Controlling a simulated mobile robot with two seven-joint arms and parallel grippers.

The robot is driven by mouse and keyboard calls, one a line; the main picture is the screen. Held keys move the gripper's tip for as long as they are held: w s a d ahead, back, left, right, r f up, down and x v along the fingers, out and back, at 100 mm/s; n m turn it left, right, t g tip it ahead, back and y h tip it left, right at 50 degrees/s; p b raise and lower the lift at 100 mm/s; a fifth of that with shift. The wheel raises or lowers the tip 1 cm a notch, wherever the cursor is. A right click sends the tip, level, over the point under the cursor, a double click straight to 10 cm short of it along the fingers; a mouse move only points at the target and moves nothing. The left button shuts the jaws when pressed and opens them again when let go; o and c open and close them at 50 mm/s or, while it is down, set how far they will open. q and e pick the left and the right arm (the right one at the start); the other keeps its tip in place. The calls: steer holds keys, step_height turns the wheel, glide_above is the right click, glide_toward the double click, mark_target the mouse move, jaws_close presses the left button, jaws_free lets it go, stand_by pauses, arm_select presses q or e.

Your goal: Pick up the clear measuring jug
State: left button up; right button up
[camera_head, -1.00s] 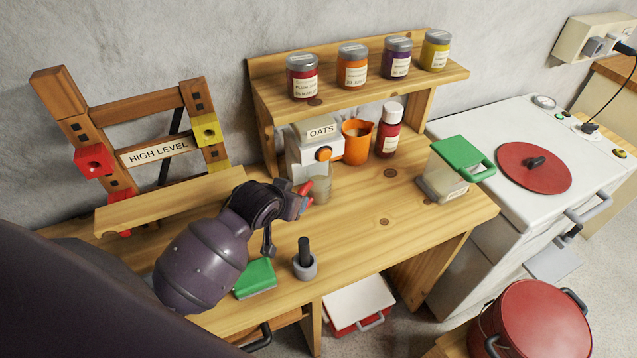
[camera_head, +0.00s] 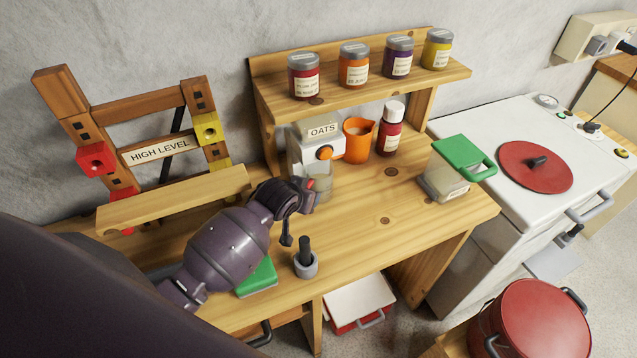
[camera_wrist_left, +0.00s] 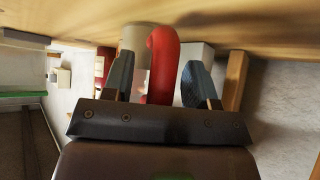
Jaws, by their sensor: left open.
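The clear measuring jug (camera_head: 321,181) stands on the wooden worktop in front of the oats container, partly hidden by my left gripper (camera_head: 308,194). Its pale body (camera_wrist_left: 134,38) and curved red handle (camera_wrist_left: 162,62) show in the left wrist view. My left gripper is open there, with its two fingers (camera_wrist_left: 160,78) on either side of the red handle. I cannot tell whether either finger touches it. My right gripper is not in view.
The oats container (camera_head: 310,150), an orange jug (camera_head: 358,142) and a red bottle (camera_head: 390,130) stand behind. The worktop's right middle is clear (camera_head: 380,200).

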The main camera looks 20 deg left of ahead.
arm_select(q)
jaws_close()
steer(key=shift+r, duration=0.1)
stand_by(0.3)
steer(key=shift+r, duration=0.6)
steer(key=s+b, duration=0.1)
steer(key=s, duration=1.2)
steer(key=shift+f, duration=0.15)
step_height(320, 180, up, 14)
steer(key=shift+p, duration=0.45)
